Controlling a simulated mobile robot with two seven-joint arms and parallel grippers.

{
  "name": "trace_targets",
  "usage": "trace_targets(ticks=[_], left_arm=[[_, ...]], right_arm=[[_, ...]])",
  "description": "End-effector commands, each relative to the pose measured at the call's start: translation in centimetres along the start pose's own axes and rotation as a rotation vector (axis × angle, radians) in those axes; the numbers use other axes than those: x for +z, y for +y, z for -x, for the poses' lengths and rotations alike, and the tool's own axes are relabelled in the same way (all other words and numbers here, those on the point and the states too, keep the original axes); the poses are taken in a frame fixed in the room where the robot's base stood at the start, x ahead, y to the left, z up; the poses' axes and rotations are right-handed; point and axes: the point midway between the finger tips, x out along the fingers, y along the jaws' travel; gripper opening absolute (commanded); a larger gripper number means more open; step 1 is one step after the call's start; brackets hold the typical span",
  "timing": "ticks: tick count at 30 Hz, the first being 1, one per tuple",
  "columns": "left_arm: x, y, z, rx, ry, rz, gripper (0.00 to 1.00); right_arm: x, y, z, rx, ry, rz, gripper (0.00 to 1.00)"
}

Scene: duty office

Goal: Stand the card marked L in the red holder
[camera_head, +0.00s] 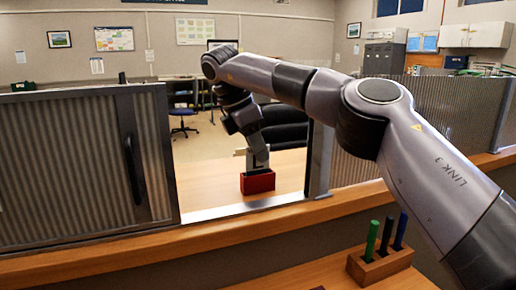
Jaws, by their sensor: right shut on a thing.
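The red holder (258,182) stands on the wooden desk beyond the counter, seen through the opening in the partition. My right arm reaches in from the right and over the counter. My right gripper (257,164) points down just above the holder's top and is shut on the card. The card is mostly hidden by the fingers, and its letter cannot be read. At this size I cannot tell whether the card is inside the holder's slot or just above it. My left gripper is out of view.
A ribbed sliding panel (80,165) with a dark handle closes the left side. Another ribbed panel (438,115) and a post (319,160) bound the opening on the right. A wooden block (380,264) with several markers stands on the near surface.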

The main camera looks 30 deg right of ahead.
Motion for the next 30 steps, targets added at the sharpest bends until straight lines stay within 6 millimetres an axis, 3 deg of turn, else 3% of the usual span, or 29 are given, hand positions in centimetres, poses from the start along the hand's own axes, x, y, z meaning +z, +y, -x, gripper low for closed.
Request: trace_targets(ticks=[1,2,4,16,30], left_arm=[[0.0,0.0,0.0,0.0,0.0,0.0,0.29],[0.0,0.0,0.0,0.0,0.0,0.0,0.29],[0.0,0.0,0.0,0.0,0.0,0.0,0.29],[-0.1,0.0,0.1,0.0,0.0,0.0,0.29],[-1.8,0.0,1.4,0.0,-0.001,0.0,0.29]], right_arm=[[0.0,0.0,0.0,0.0,0.0,0.0,0.0],[0.0,0.0,0.0,0.0,0.0,0.0,0.16],[0.0,0.0,0.0,0.0,0.0,0.0,0.39],[0.0,0.0,0.6,0.0,0.0,-0.002,0.4],[0.1,0.0,6.4,0.001,-0.001,-0.001,0.4]])
